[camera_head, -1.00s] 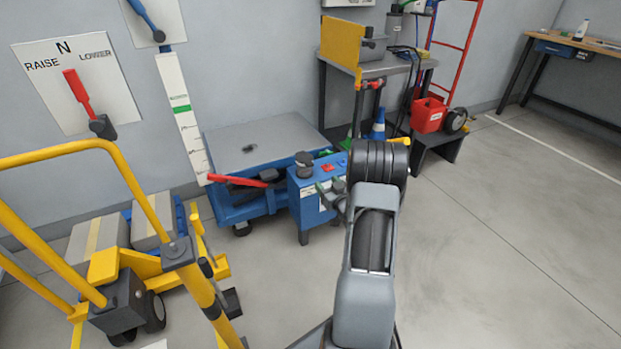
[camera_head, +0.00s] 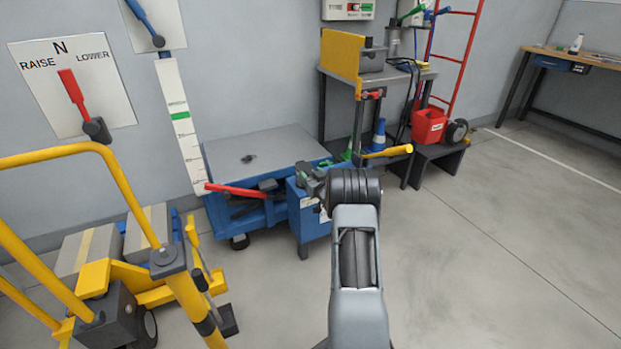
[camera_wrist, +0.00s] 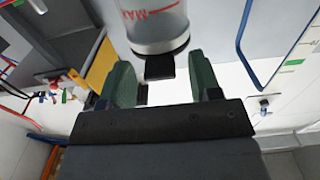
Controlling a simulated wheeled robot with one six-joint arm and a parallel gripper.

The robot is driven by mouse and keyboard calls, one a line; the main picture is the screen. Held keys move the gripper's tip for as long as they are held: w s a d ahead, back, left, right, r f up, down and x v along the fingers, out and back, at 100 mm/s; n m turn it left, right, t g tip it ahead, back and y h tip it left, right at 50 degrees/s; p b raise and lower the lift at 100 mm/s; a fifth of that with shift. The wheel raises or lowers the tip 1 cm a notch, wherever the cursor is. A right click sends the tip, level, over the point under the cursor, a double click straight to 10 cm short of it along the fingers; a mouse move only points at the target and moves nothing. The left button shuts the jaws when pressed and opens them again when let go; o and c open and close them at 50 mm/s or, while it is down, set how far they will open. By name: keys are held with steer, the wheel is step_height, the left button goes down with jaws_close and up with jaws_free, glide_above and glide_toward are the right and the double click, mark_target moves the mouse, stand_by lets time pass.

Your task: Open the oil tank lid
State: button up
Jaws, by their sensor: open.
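The blue oil tank (camera_head: 312,222) stands beside the blue lift table in the head view. My gripper (camera_head: 312,172) is over its top and hides most of the dark cap there. In the wrist view, a clear cylinder marked MAX in red (camera_wrist: 150,18) ends in a dark rim with a small black block (camera_wrist: 160,67), which seems to be the lid and its grip. My gripper's two green fingers (camera_wrist: 163,76) are open on either side of this block, with visible gaps. I cannot tell the exact depth between the fingertips and the block.
The blue lift table (camera_head: 262,150) with a red lever (camera_head: 236,190) is left of the tank. A yellow-handled trolley (camera_head: 125,200) stands at the left front. A bench with a yellow plate (camera_head: 342,58) is behind. Open floor (camera_head: 490,250) lies to the right.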

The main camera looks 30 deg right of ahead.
steer(key=shift+w, duration=0.2)
steer(key=shift+c, duration=0.2)
jaws_close()
stand_by(0.4)
